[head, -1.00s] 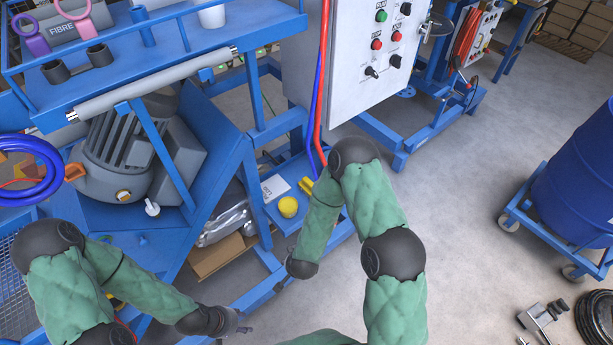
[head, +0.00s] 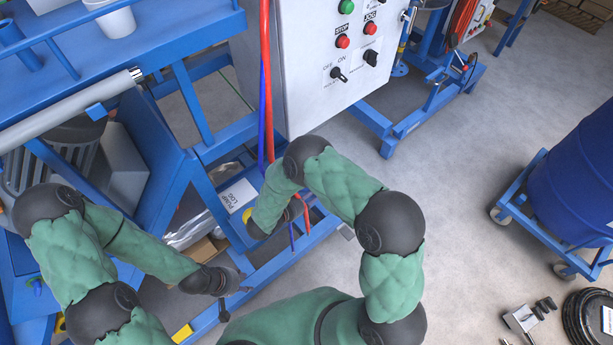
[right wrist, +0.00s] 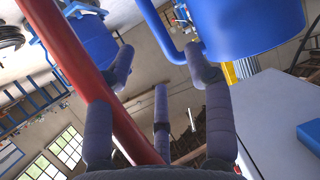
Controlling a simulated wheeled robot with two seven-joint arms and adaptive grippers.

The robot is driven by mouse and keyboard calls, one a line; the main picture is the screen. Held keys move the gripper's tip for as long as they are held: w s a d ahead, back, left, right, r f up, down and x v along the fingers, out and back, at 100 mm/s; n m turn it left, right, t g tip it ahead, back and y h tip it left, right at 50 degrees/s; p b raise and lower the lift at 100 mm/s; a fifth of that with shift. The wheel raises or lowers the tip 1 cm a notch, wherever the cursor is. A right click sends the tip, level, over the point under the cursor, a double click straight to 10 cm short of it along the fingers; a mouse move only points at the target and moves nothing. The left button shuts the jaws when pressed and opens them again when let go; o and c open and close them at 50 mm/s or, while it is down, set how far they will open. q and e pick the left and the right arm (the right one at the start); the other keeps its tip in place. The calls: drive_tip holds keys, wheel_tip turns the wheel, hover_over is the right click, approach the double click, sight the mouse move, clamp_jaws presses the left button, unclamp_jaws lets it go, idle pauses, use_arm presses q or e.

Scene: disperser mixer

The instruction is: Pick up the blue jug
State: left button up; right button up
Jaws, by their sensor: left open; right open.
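A large blue vessel with a curved bar like a handle, apparently the blue jug (right wrist: 245,28), fills the upper right of the right wrist view. My right gripper (right wrist: 160,68) is open, with its fingers spread and empty. Its right fingertip overlaps the lower end of the blue bar; I cannot tell whether they touch. In the head view, my right gripper is hidden by its own arm beside the cabinet, and I cannot make out the jug. My left gripper (head: 236,298) is open and empty at the lower left, over the blue frame.
A red hose (head: 265,80) hangs beside the grey control cabinet (head: 315,75); it also crosses the left of the right wrist view (right wrist: 75,65). A blue drum (head: 575,175) stands on a dolly at right.

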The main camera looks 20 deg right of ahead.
drive_tip(key=b+x, duration=0.1)
drive_tip(key=x, duration=0.4)
drive_tip(key=shift+w+f+b, duration=0.1)
drive_tip(key=shift+f+b, duration=0.2)
drive_tip(key=shift+w+d+f, duration=0.15)
drive_tip(key=shift+w+d, duration=0.15)
drive_tip(key=shift+d, duration=0.2)
drive_tip(key=shift+c, duration=0.3)
clamp_jaws()
drive_tip(key=shift+w, duration=0.1)
